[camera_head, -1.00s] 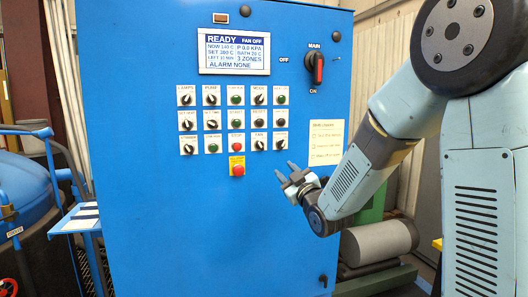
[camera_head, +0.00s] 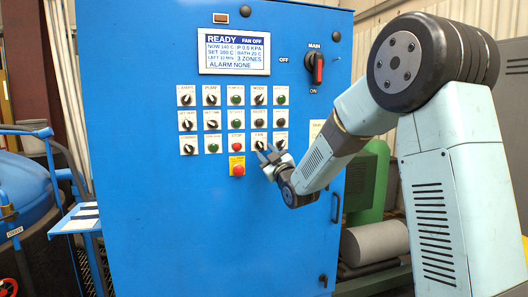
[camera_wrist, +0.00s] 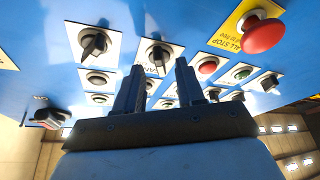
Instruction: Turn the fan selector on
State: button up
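The fan selector (camera_head: 258,143) is a black knob on a white plate in the bottom row of the blue cabinet's controls. My gripper (camera_head: 268,152) is close in front of it, partly covering it in the head view. In the wrist view, the selector (camera_wrist: 157,55) shows beyond and between the two dark fingertips of my gripper (camera_wrist: 159,66). The fingers are apart with nothing held. I cannot tell whether they touch the knob. The display (camera_head: 234,51) reads READY and FAN OFF.
A red emergency button (camera_head: 237,168) on a yellow plate sits lower left of the gripper. Several other knobs and buttons surround the selector closely. The main switch (camera_head: 315,68) is at upper right. The lower cabinet face (camera_head: 200,240) is clear.

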aim_at(260, 146)
jog(key=shift+x, duration=1.15)
grip_shut()
